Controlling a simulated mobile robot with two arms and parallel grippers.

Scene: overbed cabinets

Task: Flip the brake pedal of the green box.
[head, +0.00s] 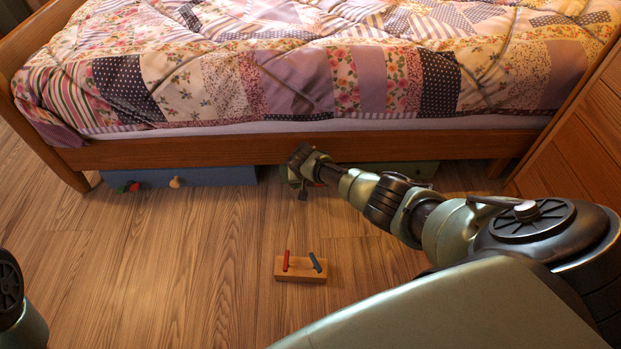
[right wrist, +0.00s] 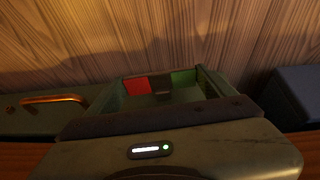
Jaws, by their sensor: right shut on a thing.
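The green box (head: 400,170) stands under the bed at the right, partly behind my right arm. In the right wrist view its green side (right wrist: 40,120) carries a copper handle (right wrist: 55,99). Its brake pedal shows a red part (right wrist: 137,86) and a green part (right wrist: 183,77) between the fingers of my right gripper (right wrist: 165,85). My right gripper (head: 302,188) is shut on the pedal at the left end of the box; the exact contact is dark and partly hidden. My left gripper is not in view.
A blue box (head: 215,176) stands under the bed to the left, with a red and green pedal (head: 127,187) and a yellowish knob (head: 175,182). A wooden block (head: 300,277) with red and blue pieces lies on the floor.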

